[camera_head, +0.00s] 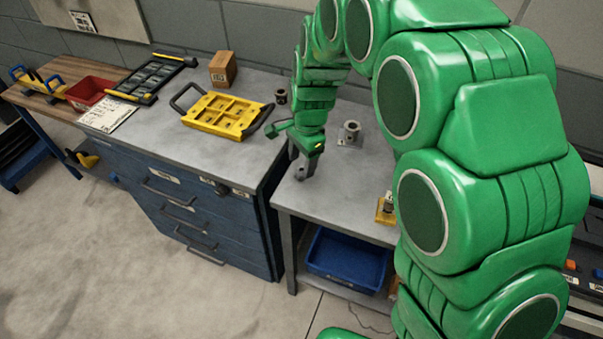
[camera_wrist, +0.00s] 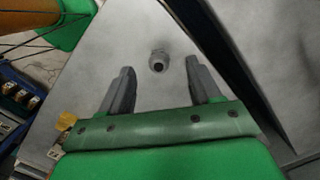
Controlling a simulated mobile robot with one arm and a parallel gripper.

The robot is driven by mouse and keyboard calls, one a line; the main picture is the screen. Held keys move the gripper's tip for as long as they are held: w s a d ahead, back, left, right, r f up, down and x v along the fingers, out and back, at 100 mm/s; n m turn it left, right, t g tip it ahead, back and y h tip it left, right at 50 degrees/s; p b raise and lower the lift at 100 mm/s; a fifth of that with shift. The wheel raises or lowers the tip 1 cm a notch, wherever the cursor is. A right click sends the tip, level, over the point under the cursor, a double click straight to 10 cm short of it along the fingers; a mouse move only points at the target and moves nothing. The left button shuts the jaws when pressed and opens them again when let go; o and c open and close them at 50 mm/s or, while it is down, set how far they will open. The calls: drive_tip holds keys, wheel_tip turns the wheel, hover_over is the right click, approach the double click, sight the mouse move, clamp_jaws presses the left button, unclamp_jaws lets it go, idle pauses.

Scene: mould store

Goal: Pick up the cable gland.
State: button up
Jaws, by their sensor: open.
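The cable gland (camera_wrist: 158,61) is a small grey ring-shaped piece with a dark hole, on the grey tabletop in the wrist view. It appears just beyond my fingertips and roughly midway between them. My gripper (camera_wrist: 161,71) is open, with its two dark fingers apart and nothing between them. In the head view my gripper (camera_head: 302,170) points down over the near left part of the small grey table.
The small table (camera_head: 345,195) holds a grey cylindrical part on a plate (camera_head: 350,133) and a yellow block (camera_head: 385,211). A blue bin (camera_head: 346,258) sits below. The drawer bench (camera_head: 235,150) at left carries a yellow tray (camera_head: 222,115), a dark cylinder (camera_head: 281,96) and a cardboard box (camera_head: 222,69).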

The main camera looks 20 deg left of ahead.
sight(301, 169)
wheel_tip(301, 169, down, 4)
drive_tip(key=shift+s+r, duration=0.15)
drive_tip(key=c, duration=1.1)
